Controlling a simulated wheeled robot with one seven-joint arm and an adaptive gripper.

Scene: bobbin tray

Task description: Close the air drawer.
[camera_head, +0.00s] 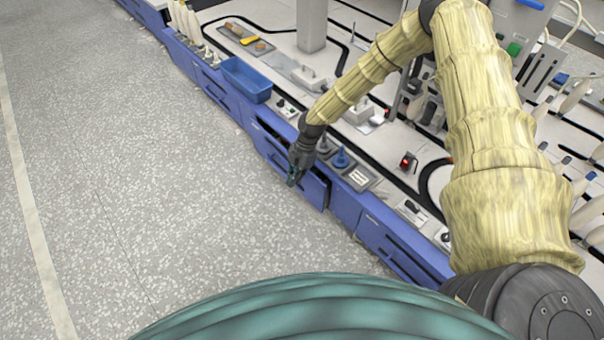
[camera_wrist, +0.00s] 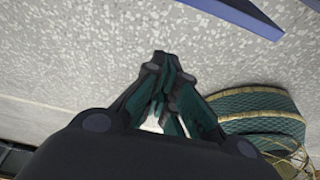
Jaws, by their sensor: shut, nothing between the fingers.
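A blue drawer (camera_head: 313,191) in the front of the long blue cabinet stands partly pulled out, with a dark gap behind its front. My gripper (camera_head: 294,181) is at this drawer's front, pointing down, and covers part of it. I cannot tell whether it touches the drawer. In the wrist view my gripper (camera_wrist: 162,62) has its fingers together with nothing between them. A blue edge (camera_wrist: 245,14), which may be the drawer, shows at the top right of that view, apart from the fingertips.
A blue bin (camera_head: 246,80) sits on the cabinet's edge further back. A blue cone-shaped piece (camera_head: 341,158) stands on the worktop behind the drawer. Other blue drawer fronts (camera_head: 385,238) line the cabinet. The speckled floor (camera_head: 150,180) to the left is clear.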

